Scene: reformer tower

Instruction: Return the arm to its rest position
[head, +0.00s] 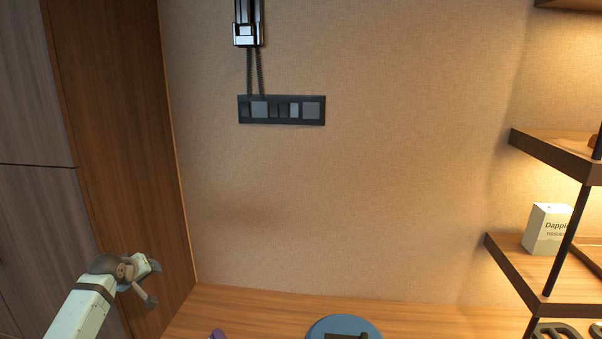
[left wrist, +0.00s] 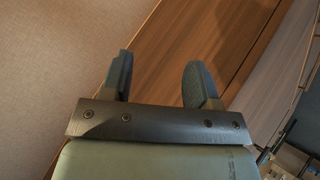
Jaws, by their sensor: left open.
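My left gripper (head: 153,283) is at the lower left of the head view, in front of the dark brown wood panel. Its two fingers are apart and nothing is between them. The left wrist view also shows the left gripper (left wrist: 159,80), with its fingers spread and empty against the wood panel and the wall. My right gripper is in neither view.
A wooden counter (head: 245,303) runs along the bottom, with a round blue object (head: 325,325) and a purple item (head: 218,334) at its front. Wooden shelves (head: 558,153) at the right hold a white box (head: 545,228). A black socket panel (head: 281,110) is on the wall.

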